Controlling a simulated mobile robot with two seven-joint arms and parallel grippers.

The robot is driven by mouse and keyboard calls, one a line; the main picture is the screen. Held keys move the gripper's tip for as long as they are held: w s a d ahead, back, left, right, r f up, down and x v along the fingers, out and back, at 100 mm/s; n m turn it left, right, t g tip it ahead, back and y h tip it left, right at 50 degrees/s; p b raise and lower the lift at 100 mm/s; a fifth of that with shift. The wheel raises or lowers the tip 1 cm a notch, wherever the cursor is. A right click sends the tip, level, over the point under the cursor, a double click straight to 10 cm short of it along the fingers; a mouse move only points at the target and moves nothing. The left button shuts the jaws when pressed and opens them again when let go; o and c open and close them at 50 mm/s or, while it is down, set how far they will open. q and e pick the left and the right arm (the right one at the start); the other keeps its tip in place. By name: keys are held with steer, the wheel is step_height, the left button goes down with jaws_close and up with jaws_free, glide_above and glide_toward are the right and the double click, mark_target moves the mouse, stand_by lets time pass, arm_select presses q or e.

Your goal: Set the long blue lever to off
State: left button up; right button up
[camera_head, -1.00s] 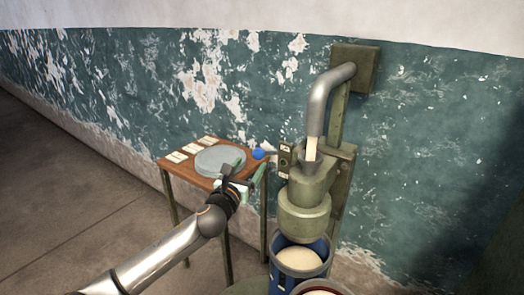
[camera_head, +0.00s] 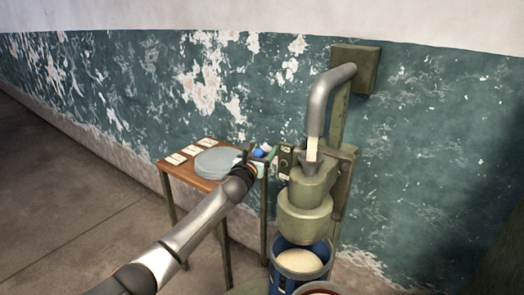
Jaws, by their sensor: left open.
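The long blue lever has a round blue knob (camera_head: 258,153). It sticks out to the left from a plate (camera_head: 285,160) on the side of the green machine (camera_head: 309,190). My left gripper (camera_head: 257,159) is open at the knob, with its fingers appearing on either side of it. The gripper partly hides the knob and most of the lever's shaft. I cannot tell whether the fingers touch it. My right gripper is out of view.
A small wooden table (camera_head: 181,177) stands left of the machine, with a grey round plate (camera_head: 214,162) and several white cards (camera_head: 190,150) on it. A blue drum (camera_head: 284,282) of pale material stands under the machine's spout. A peeling green wall is behind.

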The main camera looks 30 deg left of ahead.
arm_select(q)
steer(key=shift+c, duration=0.3)
jaws_close()
stand_by(0.4)
stand_by(0.7)
